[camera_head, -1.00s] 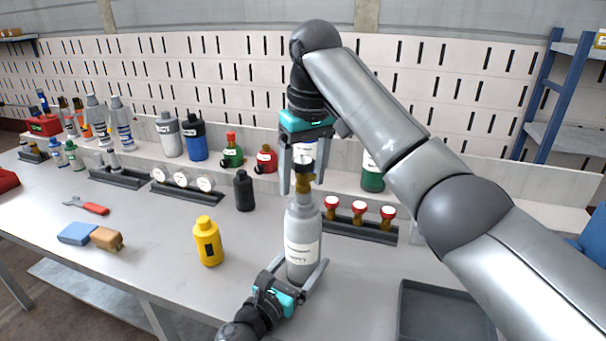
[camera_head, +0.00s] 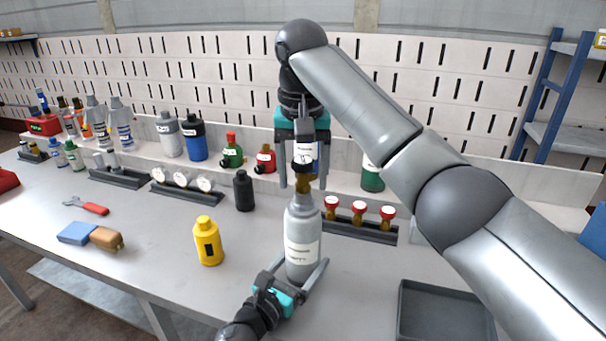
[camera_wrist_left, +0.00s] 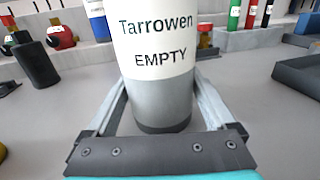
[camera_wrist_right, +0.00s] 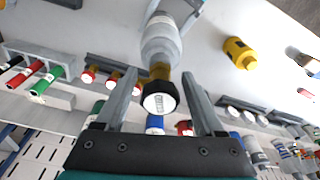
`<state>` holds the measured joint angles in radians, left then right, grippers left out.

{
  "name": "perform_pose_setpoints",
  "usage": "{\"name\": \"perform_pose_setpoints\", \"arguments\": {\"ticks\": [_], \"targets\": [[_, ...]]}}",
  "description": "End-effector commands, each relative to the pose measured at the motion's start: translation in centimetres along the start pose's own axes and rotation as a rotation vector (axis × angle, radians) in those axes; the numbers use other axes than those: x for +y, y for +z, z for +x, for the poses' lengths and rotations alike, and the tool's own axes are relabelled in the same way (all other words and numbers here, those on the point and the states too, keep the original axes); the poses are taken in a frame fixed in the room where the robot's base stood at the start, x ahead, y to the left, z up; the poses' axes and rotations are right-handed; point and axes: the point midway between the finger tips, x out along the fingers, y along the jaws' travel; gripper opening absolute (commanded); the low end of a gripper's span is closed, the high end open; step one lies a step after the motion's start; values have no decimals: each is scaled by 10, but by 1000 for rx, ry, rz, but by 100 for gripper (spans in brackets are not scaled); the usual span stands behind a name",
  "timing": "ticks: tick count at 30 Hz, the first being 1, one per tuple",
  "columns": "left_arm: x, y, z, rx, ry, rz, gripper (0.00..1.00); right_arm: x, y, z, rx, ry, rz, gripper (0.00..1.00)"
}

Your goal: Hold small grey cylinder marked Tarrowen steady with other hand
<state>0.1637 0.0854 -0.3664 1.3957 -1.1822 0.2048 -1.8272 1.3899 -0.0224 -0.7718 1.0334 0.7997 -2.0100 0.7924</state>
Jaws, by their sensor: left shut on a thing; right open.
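The small grey cylinder (camera_head: 301,231) stands upright on the table. Its white label reads "Tarrowen EMPTY" in the left wrist view (camera_wrist_left: 152,60). A brass valve with a black-rimmed gauge (camera_head: 303,164) sits on its top, and the gauge also shows in the right wrist view (camera_wrist_right: 160,99). My left gripper (camera_head: 303,279) is shut on the cylinder's lower body. My right gripper (camera_head: 303,177) is open above the cylinder, pointing down, its fingers on both sides of the valve. In the right wrist view its fingers stand apart from the gauge.
A yellow bottle (camera_head: 208,242) and a black bottle (camera_head: 244,191) stand to the left. A rack with several red-capped valves (camera_head: 345,229) lies behind on the right. A dark grey tray (camera_head: 403,317) is at the front right. The table between cylinder and tray is clear.

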Motion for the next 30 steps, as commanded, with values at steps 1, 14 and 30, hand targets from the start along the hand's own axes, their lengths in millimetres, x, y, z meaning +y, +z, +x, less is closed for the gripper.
{"name": "perform_pose_setpoints", "arguments": {"ticks": [1, 14, 30], "targets": [[0, 0, 0, 1, 0, 0, 22, 0, 0, 0, 0, 6, 31, 71], [0, -1, 0, 1, 0, 0, 22, 0, 0, 0, 0, 13, 88, 71], [0, 0, 0, 1, 0, 0, 22, 0, 0, 0, 0, 88, 579, 71]]}}
